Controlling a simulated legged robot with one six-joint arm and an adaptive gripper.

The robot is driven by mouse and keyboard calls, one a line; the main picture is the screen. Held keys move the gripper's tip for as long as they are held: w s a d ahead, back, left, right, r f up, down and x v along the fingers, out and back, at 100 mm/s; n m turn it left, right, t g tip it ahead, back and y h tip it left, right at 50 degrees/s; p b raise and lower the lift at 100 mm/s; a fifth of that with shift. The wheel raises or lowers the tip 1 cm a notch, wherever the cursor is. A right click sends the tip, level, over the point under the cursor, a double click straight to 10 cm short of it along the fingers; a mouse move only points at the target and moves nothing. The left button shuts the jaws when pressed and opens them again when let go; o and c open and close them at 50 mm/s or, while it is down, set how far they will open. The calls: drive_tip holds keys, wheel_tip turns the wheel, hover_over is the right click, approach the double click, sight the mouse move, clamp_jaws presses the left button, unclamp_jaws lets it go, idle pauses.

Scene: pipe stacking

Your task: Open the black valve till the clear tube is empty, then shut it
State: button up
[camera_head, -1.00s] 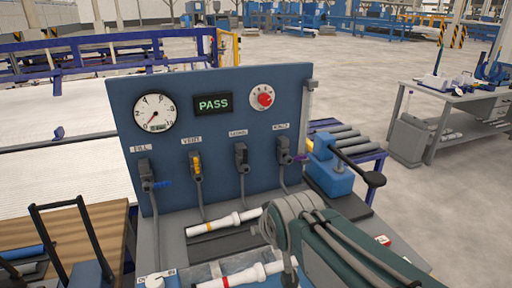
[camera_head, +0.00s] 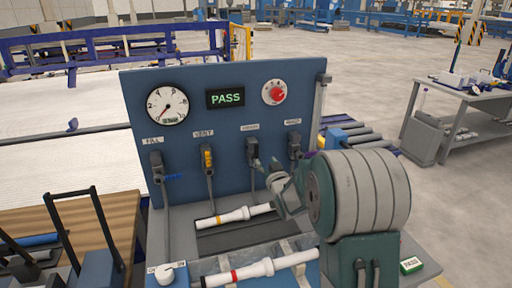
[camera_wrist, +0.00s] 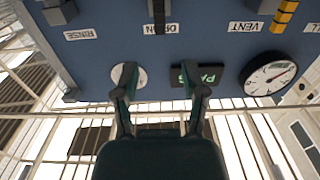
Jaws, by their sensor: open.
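The black valve (camera_head: 252,148) is third from the left on the blue panel, under the drain label. It also shows upside down at the top of the wrist view (camera_wrist: 158,12). My gripper (camera_head: 273,168) is in front of the panel, close to this valve and just right of it in the picture. In the wrist view its two fingers (camera_wrist: 160,72) are apart with nothing between them, and the valve lies beyond their tips. Contact cannot be told. I cannot clearly make out the clear tube or its level.
Beside it are the blue fill valve (camera_head: 157,165), yellow vent valve (camera_head: 207,158) and rinse valve (camera_head: 294,146). Above are a gauge (camera_head: 167,104), a PASS display (camera_head: 226,98) and a red knob (camera_head: 275,93). White pipes (camera_head: 238,216) lie below the panel.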

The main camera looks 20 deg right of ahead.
sight(257, 147)
drive_tip(key=w, duration=1.1)
drive_tip(key=shift+s, duration=0.1)
clamp_jaws()
